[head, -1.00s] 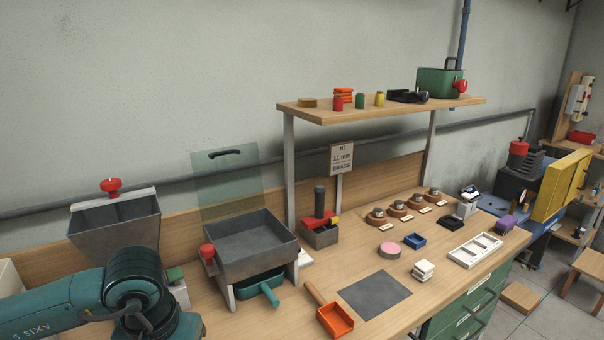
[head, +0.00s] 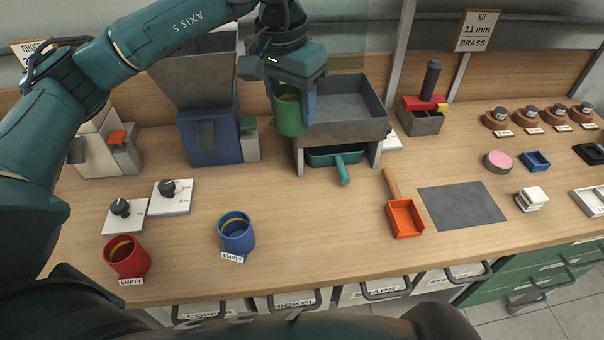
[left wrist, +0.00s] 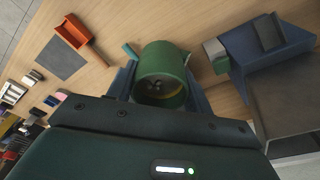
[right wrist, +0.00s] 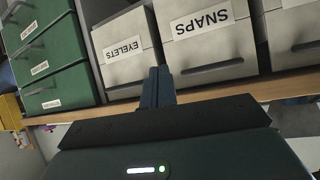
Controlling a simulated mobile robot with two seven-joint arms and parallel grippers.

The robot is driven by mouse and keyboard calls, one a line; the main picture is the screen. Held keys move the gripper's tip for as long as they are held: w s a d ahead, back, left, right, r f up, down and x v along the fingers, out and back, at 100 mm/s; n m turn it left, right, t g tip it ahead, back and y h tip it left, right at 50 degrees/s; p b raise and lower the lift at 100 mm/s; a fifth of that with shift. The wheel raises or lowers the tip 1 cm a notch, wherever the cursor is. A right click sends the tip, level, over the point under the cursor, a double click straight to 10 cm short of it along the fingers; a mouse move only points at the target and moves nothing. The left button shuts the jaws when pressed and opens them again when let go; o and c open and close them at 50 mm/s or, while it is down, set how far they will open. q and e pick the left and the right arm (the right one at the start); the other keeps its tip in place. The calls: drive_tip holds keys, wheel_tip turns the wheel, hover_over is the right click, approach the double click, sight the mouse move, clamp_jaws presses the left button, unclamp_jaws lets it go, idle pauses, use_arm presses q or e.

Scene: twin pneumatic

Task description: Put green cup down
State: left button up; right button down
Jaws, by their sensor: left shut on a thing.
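The green cup (head: 290,117) is held up in my left gripper (head: 293,100), in front of the grey tray-topped stand and above the bench. My left gripper is shut on it, with a finger on either side. In the left wrist view the cup (left wrist: 160,72) shows its open mouth, with a yellow band and a few small pieces inside. My right gripper (right wrist: 158,88) shows in the right wrist view with its fingers together and nothing between them, near the drawer fronts.
A red cup (head: 127,258) and a blue cup (head: 236,234), both labelled EMPTY, stand at the bench front. Two white dial plates (head: 172,196) lie behind them. A grey mat (head: 462,205) and an orange scoop (head: 404,218) lie right. Bare wood lies between the blue cup and scoop.

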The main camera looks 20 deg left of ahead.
use_arm(q)
drive_tip(key=shift+s+a+f+p, duration=0.1)
drive_tip(key=shift+f+p, duration=0.45)
drive_tip(key=shift+f, duration=8.3)
drive_tip(key=o, duration=0.7)
drive_tip(key=shift+c, duration=0.2)
drive_tip(key=o, duration=0.5)
drive_tip(key=shift+c, duration=0.2)
